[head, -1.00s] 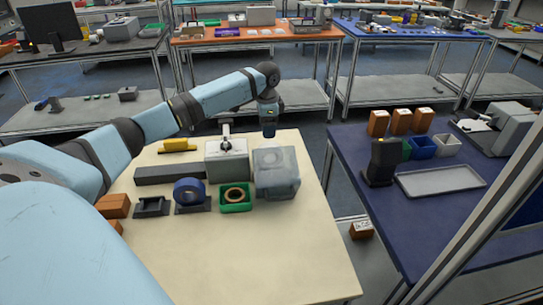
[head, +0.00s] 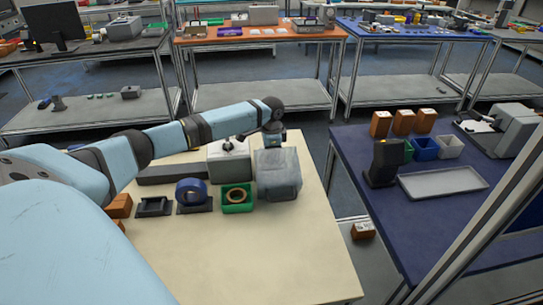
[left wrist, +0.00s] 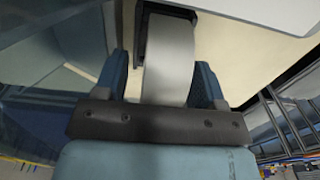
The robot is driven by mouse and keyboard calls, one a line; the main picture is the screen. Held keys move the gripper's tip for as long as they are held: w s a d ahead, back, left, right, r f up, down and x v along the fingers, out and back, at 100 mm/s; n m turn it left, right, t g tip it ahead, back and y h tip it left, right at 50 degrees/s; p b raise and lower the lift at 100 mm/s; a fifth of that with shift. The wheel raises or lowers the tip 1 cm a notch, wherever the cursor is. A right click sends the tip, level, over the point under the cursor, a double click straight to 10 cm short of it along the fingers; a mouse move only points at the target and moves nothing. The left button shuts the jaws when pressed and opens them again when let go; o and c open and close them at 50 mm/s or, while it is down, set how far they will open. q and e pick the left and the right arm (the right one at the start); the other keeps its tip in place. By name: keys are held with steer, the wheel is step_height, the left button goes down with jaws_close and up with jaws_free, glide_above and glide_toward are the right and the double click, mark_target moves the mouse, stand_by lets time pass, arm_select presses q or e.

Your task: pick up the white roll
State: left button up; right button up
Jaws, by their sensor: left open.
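A pale grey-white roll (left wrist: 168,60) shows in the left wrist view between the two blue fingers of my open left gripper (left wrist: 163,82). A dark edge or holder lies along its upper left side. Whether the fingers touch the roll I cannot tell. In the head view my left gripper (head: 270,138) points down at the far edge of the cream table, just behind and above a pale grey, blocky-looking item (head: 278,176). The fingertips are small and partly hidden there. My right gripper does not show.
A white box (head: 229,165), a green tray with a brown ring (head: 237,200), a blue tape roll (head: 190,192) and a long dark block (head: 168,174) stand nearby. The cream table's front is clear. A blue table (head: 400,225) stands to the right.

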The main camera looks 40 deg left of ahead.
arm_select(q)
steer(key=c, duration=1)
steer(key=shift+c, duration=0.2)
steer(key=shift+r, duration=0.1)
step_height(320, 180, up, 20)
